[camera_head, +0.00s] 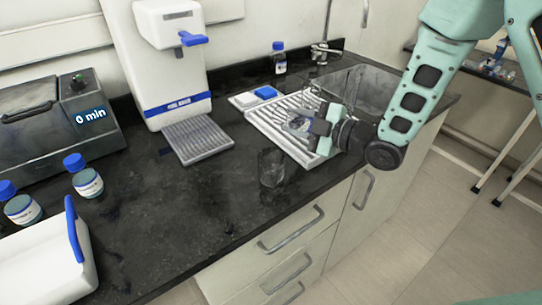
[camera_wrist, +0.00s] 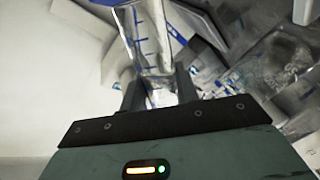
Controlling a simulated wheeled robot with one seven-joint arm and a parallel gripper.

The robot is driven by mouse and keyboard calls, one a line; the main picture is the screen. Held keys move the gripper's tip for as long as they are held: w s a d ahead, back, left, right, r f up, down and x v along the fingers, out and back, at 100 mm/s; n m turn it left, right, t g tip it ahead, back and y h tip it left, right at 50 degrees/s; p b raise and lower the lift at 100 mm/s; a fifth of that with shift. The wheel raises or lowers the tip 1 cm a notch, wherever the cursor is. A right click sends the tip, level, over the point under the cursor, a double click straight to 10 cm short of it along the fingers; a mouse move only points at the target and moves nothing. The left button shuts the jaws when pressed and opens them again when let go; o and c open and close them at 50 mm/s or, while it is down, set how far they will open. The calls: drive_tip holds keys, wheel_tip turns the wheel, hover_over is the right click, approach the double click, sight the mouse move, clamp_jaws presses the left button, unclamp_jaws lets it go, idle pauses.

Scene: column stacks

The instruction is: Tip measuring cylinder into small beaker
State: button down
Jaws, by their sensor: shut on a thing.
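The small beaker (camera_head: 271,168), clear glass, stands upright on the dark worktop near its front edge. My gripper (camera_head: 308,122) is above the drying rack, to the right of and behind the beaker in the head view. It is shut on the clear measuring cylinder (camera_head: 299,123). In the wrist view the measuring cylinder (camera_wrist: 150,38), with blue graduation marks, runs from the top edge down between the fingers of my gripper (camera_wrist: 160,88). The cylinder is small and partly hidden in the head view, so its exact tilt and contents cannot be told.
A white ribbed drying rack (camera_head: 283,122) lies below my gripper, with a sink (camera_head: 362,88) behind it. A dispenser (camera_head: 170,70) with a drip tray, blue-capped bottles (camera_head: 88,178) and a timed machine (camera_head: 60,115) stand left. The worktop left of the beaker is clear.

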drive_tip(key=shift+w+d+f+n+h, duration=0.15)
drive_tip(key=shift+f+n, duration=0.25)
drive_tip(key=shift+n, duration=0.35)
drive_tip(key=shift+w+f+n+h, duration=0.15)
drive_tip(key=shift+f+n, duration=0.2)
drive_tip(key=shift+n, duration=0.4)
drive_tip(key=shift+s, duration=0.1)
drive_tip(key=shift+s+a+f+n+t, duration=0.2)
drive_tip(key=shift+s+n+t, duration=0.15)
drive_tip(key=shift+n, duration=0.55)
drive_tip(key=shift+r+n+b, duration=0.4)
drive_tip(key=shift+b, duration=0.2)
drive_tip(key=shift+w+d+r+n, duration=0.1)
drive_tip(key=shift+w+r+n, duration=0.1)
drive_tip(key=shift+w+n, duration=0.1)
drive_tip(key=shift+s+r+n+b, duration=0.1)
drive_tip(key=shift+r+n+b, duration=0.35)
drive_tip(key=shift+b, duration=0.35)
drive_tip(key=shift+w+d+r+n+t+h+b, duration=0.2)
drive_tip(key=shift+n+t+h+b, duration=0.15)
drive_tip(key=shift+n+b, duration=0.15)
idle(0.5)
